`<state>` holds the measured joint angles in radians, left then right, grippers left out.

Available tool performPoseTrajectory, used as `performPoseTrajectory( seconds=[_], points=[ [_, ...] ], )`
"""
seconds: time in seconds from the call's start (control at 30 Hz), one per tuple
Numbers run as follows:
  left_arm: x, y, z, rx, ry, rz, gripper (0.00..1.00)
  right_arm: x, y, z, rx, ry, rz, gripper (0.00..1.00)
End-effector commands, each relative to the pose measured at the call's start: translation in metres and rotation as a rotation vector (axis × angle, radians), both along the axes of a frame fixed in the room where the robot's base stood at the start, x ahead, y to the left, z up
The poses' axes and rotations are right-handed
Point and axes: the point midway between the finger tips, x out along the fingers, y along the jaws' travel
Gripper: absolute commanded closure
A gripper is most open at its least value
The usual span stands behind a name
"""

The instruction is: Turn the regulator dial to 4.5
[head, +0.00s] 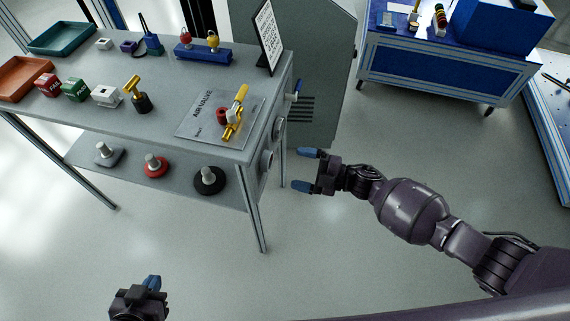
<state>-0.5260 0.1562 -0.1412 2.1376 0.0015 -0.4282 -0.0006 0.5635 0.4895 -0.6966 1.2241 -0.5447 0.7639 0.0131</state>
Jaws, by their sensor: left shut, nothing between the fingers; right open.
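Round grey knobs sit on the right end of the grey workbench (190,128): a lower one (267,160) and one behind it (280,127). I cannot tell which is the regulator dial, and no scale or number can be read. My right gripper (302,170) is open and empty, just right of the knobs and apart from them, its blue fingertips pointing left toward the bench end. My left gripper (152,283) is shut and empty, low in the picture in front of the bench.
An AIR VALVE plate (200,132) with a yellow-handled valve (238,108) lies on the benchtop near that end. A sign (267,35) stands behind it. A grey cabinet (325,60) stands behind the bench end. The floor around my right gripper is clear.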

Motion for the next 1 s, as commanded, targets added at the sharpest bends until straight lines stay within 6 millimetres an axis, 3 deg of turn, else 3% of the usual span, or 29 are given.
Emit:
performPoseTrajectory(
  seconds=[0.1,0.3,1.0],
  points=[
    [-0.001,0.0,0.001,0.0,0.0,0.0,1.0,-0.005,-0.017,0.0,-0.002,0.0,-0.001,0.12],
    [-0.002,-0.001,0.001,-0.001,0.002,0.0,1.0,-0.01,-0.03,0.0,-0.001,0.0,0.001,0.12],
    [-0.002,-0.001,0.0,-0.002,0.003,0.001,1.0,-0.006,-0.033,-0.003,-0.017,0.007,-0.03,0.12]
  ],
)
